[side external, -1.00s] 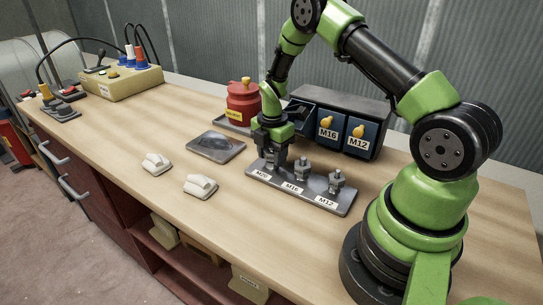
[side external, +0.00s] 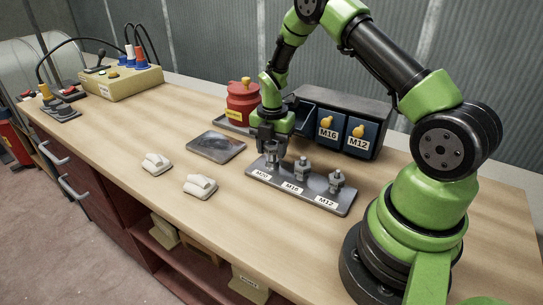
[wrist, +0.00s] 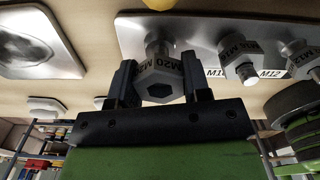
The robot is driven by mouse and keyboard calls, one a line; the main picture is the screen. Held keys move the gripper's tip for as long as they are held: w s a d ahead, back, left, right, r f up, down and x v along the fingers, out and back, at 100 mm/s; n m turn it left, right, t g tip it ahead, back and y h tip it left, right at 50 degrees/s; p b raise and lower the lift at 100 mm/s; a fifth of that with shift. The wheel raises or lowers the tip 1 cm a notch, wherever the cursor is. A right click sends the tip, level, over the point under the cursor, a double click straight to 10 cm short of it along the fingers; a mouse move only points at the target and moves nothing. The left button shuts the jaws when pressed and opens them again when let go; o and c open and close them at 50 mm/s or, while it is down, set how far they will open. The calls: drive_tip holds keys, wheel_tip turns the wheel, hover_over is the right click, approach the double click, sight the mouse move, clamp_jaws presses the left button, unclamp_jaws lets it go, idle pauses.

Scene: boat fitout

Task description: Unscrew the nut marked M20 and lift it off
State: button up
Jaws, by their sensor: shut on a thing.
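The nut marked M20 (wrist: 160,80) is grey and hexagonal, and its marking reads in the wrist view. It sits between the two fingers of my gripper (wrist: 160,86), which is shut on it. Its bolt (wrist: 157,46) shows between the nut and the grey plate (side external: 340,207). I cannot tell how far the nut is along the thread. In the side view my gripper (side external: 271,156) points down over the M20 end of the plate, and the nut is hard to make out there.
The M16 bolt and nut (side external: 302,170) and the M12 one (side external: 336,182) stand close by on the plate. Blue bins (side external: 327,130) and a red pot (side external: 242,100) are behind. A grey tray (side external: 215,146) and white pieces (side external: 199,186) lie to the left.

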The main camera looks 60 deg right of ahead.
drive_tip(key=shift+r, duration=2.55)
